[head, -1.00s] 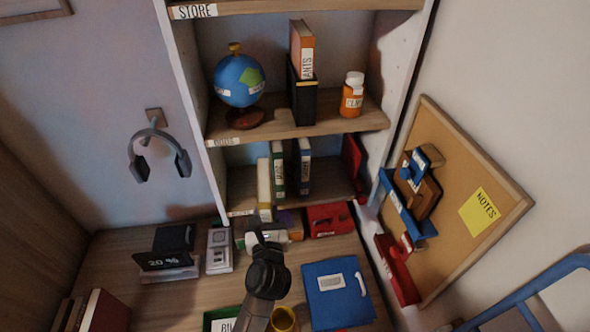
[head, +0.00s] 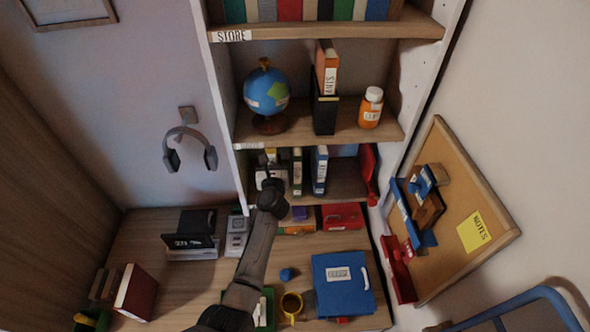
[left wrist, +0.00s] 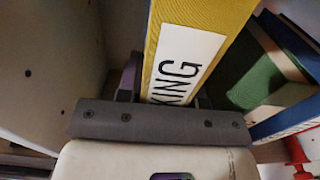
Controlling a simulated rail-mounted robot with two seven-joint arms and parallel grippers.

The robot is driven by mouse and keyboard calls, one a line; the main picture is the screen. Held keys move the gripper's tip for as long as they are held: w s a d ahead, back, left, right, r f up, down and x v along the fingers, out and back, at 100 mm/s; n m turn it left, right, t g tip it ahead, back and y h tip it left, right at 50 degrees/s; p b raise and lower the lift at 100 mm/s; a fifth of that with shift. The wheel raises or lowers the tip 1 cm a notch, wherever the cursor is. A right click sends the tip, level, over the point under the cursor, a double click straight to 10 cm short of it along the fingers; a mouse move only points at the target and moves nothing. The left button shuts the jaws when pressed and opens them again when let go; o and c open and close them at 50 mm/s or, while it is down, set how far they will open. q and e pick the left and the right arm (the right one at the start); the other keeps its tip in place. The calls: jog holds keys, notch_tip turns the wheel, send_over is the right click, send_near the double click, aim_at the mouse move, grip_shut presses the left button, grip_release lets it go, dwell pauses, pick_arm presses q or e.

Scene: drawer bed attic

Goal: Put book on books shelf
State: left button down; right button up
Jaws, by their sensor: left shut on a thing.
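A yellow book with a white label reading "KING" (left wrist: 205,35) fills the middle of the left wrist view. My left gripper (left wrist: 165,95) is shut on it, one finger on each side of the spine. In the head view my left gripper (head: 271,178) is at the left part of the lower shelf compartment (head: 345,185), and the held book is mostly hidden there. A green book (head: 297,171) and a blue book (head: 319,170) stand upright in this compartment, right of the gripper. My right gripper is not in view.
Above are a globe (head: 267,92), an orange book in a black holder (head: 325,105) and a pill bottle (head: 371,107). A red item (head: 369,172) stands at the compartment's right side. A blue binder (head: 342,284) and yellow mug (head: 291,305) are on the desk.

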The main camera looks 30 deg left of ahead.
pick_arm(q)
jog(key=shift+f+b, duration=0.75)
jog(key=shift+f, duration=1.1)
jog(key=shift+f, duration=0.1)
jog(key=c, duration=0.8)
grip_release()
